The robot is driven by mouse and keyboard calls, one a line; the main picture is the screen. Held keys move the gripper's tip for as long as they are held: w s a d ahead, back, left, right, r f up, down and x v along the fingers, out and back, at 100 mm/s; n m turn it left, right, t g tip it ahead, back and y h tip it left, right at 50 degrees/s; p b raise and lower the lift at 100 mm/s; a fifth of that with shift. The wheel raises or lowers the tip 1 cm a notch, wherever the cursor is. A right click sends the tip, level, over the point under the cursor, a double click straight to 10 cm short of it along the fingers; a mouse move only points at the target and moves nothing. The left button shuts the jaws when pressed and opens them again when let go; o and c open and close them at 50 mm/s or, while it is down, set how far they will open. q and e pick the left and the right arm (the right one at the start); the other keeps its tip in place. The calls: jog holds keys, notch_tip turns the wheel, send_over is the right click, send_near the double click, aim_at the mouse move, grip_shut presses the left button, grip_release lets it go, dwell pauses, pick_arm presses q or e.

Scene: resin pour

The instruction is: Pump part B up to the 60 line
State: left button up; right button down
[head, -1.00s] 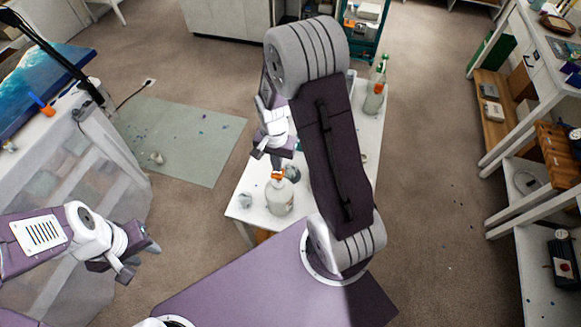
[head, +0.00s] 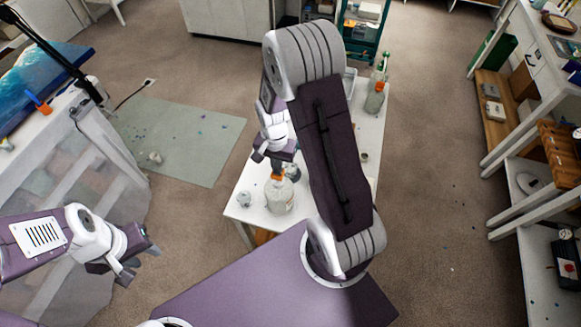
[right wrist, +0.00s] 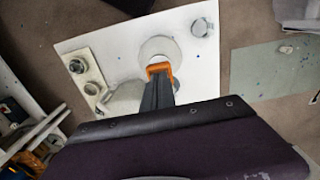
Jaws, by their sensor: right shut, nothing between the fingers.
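A pale bottle with an orange pump head (head: 279,196) stands near the front of the white table; no label is legible. My right gripper (head: 276,167) is shut and empty, its fingertips right at the pump head. In the right wrist view, the dark fingers (right wrist: 158,92) point at the orange pump head (right wrist: 159,68), overlapping it; whether they touch is hard to tell. A small clear cup (head: 244,199) stands left of the bottle and also shows in the right wrist view (right wrist: 200,27); its lines and level are unreadable. My left gripper (head: 139,262) is open and empty, away from the table.
Another bottle with orange and green parts (head: 375,97) stands at the table's back right. A tray with small round items (right wrist: 84,72) lies on the white table (right wrist: 118,42). A bench with a blue panel (head: 45,75) is at left, shelves (head: 540,175) at right.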

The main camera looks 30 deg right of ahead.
jog(key=shift+f+b, duration=0.5)
jog(key=shift+f, duration=0.45)
notch_tip(320, 180, up, 4)
jog(key=p, duration=0.4)
jog(key=shift+r, duration=0.2)
jog(key=shift+f, duration=0.2)
